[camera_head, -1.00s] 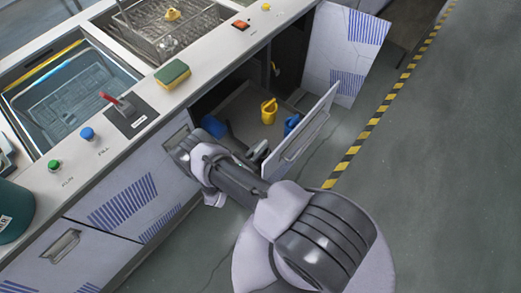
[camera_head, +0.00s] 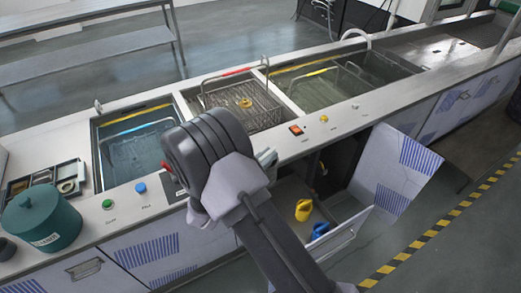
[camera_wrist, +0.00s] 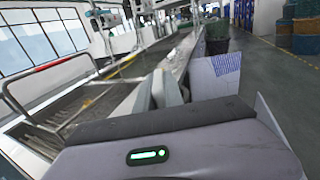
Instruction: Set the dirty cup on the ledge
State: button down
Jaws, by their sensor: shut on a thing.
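My gripper (camera_head: 266,158) is partly hidden behind my own arm, above the front ledge (camera_head: 335,122) of the counter. Its pale fingers also show in the wrist view (camera_wrist: 162,90), close together. The thing between them is hidden, so I cannot tell whether it is the dirty cup. A yellow cup-like thing (camera_head: 303,210) and a blue one (camera_head: 320,229) are in the open cabinet below. A small yellow thing (camera_head: 245,103) lies in the wire basket of the middle tank.
An orange switch (camera_head: 296,130), a yellow knob (camera_head: 323,118), a blue button (camera_head: 140,188) and a green button (camera_head: 107,204) stand on the ledge. A teal pot (camera_head: 42,222) is at the left. An open cabinet door (camera_head: 395,170) sticks out at the right.

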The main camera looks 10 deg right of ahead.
notch_tip(320, 180, up, 2)
jog(key=shift+a+r, duration=0.1)
jog(key=shift+r, duration=0.15)
jog(key=shift+w+r+n, duration=0.25)
jog(key=shift+w+n, duration=0.05)
jog(key=w+d+f+b, duration=0.1)
jog(key=w+f+b, duration=0.1)
jog(key=w, duration=0.5)
jog(key=w+d+f+b, duration=0.1)
jog(key=w+f+b, duration=0.2)
jog(key=w, duration=0.5)
jog(key=shift+w+f+b, duration=0.15)
jog(key=shift+b, duration=0.7)
jog(key=c, duration=1.5)
grip_release()
jog(key=shift+o, duration=0.2)
